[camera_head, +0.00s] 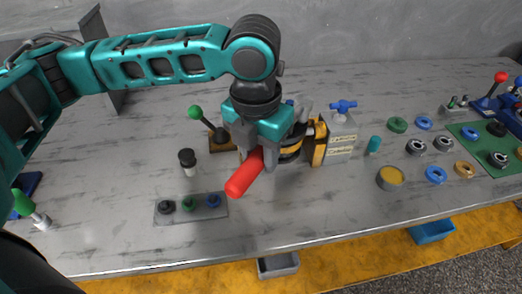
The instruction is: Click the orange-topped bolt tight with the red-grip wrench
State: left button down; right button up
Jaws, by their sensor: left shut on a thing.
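My left gripper (256,150) is shut on the red-grip wrench (244,177), whose red handle sticks out below the fingers toward the front edge of the bench. The gripper points down from above. The wrench's head is hidden behind my gripper. The hydraulic motor (291,149), with dark and yellow parts, stands just right of and behind the gripper, largely covered by it. I cannot make out the orange-topped bolt, and whether the wrench touches it cannot be told. My right gripper is not in view.
A block with a blue valve handle (342,107) stands right of the motor. A green-knobbed lever (196,113) and a black-capped peg (188,161) are to the left. Several rings and caps lie right. The bench's front middle is clear.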

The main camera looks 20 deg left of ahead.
pick_arm(q)
jog(key=shift+a+f, duration=0.1)
jog(key=shift+a, duration=0.1)
jog(key=shift+w+a+m+p, duration=0.2)
jog(key=shift+a+m+p, duration=0.3)
jog(key=shift+a, duration=0.3)
jog(key=shift+w+a+m+p, duration=0.2)
jog(key=shift+a+m+p, duration=0.3)
jog(key=shift+a, duration=0.3)
jog(key=shift+a, duration=0.2)
jog(key=shift+w+a+m, duration=0.35)
jog(key=shift+a+m, duration=0.15)
jog(key=shift+a, duration=0.1)
jog(key=shift+w+a+m, duration=0.3)
jog(key=shift+a+m, duration=0.2)
jog(key=shift+a, duration=0.05)
jog(key=shift+s+d, duration=0.15)
jog(key=shift+d, duration=0.05)
jog(key=shift+r, duration=0.2)
